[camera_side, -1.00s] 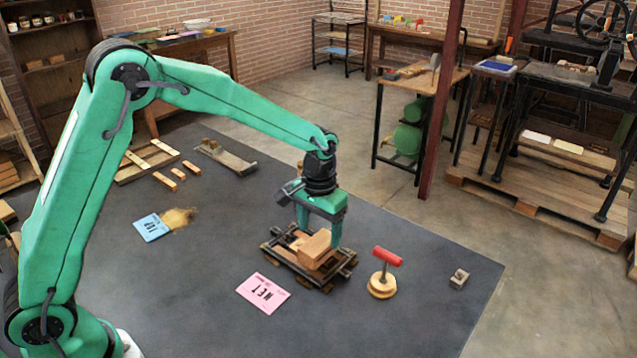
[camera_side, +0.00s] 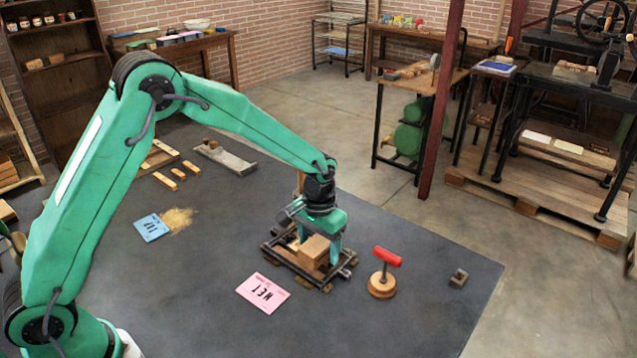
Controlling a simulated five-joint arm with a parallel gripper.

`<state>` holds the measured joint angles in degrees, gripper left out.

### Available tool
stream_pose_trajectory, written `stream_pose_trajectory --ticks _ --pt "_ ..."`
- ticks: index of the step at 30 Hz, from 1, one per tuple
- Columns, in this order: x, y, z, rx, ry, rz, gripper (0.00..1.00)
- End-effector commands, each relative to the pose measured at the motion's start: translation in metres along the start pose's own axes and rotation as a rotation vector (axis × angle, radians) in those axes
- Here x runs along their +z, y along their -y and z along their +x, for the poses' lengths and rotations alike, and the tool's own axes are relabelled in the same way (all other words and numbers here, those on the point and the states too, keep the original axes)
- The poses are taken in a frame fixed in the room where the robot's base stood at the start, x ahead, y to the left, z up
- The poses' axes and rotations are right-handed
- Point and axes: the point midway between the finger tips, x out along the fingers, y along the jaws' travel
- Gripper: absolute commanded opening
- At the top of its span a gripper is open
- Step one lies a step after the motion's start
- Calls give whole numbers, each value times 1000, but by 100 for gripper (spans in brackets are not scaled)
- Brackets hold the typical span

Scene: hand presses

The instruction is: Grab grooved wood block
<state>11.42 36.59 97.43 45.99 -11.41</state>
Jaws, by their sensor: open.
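A light wood block (camera_side: 314,252) sits in a dark wooden frame (camera_side: 285,262) with rails, on the grey mat. I cannot make out a groove on it. My gripper (camera_side: 320,243) is open and points down over the block. One finger is at the block's right side; the other is partly hidden behind the block and frame, so contact cannot be told.
A red-handled stamp on a round wood base (camera_side: 382,285) stands just right of the frame. A pink card (camera_side: 263,293) lies in front. A small block with a dark recess (camera_side: 459,278) lies further right. A blue card (camera_side: 151,228) lies left. The front mat is clear.

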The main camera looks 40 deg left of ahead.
Motion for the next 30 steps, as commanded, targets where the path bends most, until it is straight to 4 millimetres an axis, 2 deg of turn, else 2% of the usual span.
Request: stream_pose_trajectory --ticks 7,15,25,30 --pt "0 0 0 0 0 0 71" --pt "0 0 0 0 0 0 20" --pt "0 0 -2 0 -1 0 20" --pt "0 0 -12 0 -2 0 20"
